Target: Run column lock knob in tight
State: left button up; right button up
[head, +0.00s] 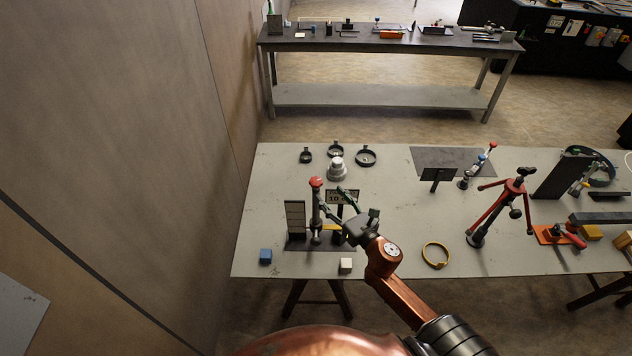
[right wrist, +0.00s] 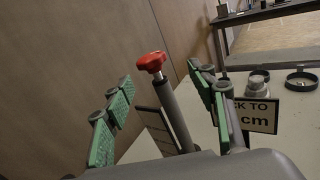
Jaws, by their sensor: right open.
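A red knob (head: 316,182) tops a grey upright column on a dark base plate (head: 296,244) at the table's left front. I cannot tell whether it is the column lock knob. In the right wrist view the red knob (right wrist: 151,61) and column (right wrist: 174,112) show between the green finger pads, with a gap on each side. My right gripper (head: 334,203) is open and empty, just right of the column; its fingertips (right wrist: 160,80) point toward the column top. A red tripod (head: 510,192) with dark knobs stands farther right. My left gripper is out of view.
A sign (right wrist: 258,114) reading "CK TO" and "cm" stands behind the right finger. A panel (head: 295,218) stands left of the column. Blue (head: 265,256) and white (head: 345,265) blocks lie in front. A yellow ring (head: 435,254) lies right.

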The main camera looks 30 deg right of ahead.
aim_at(320, 187)
jog(key=shift+w+a+r+n+y, duration=0.35)
jog(key=shift+w+a+n+y, duration=0.15)
jog(key=shift+n, duration=0.4)
jog(key=w+p, duration=0.1)
jog(key=w, duration=0.2)
jog(key=w+p, duration=0.1)
jog(key=w, duration=0.3)
jog(key=shift+a+f, duration=0.1)
jog(key=shift+a, duration=0.1)
jog(key=c, duration=1.2)
jog(key=shift+h, duration=0.3)
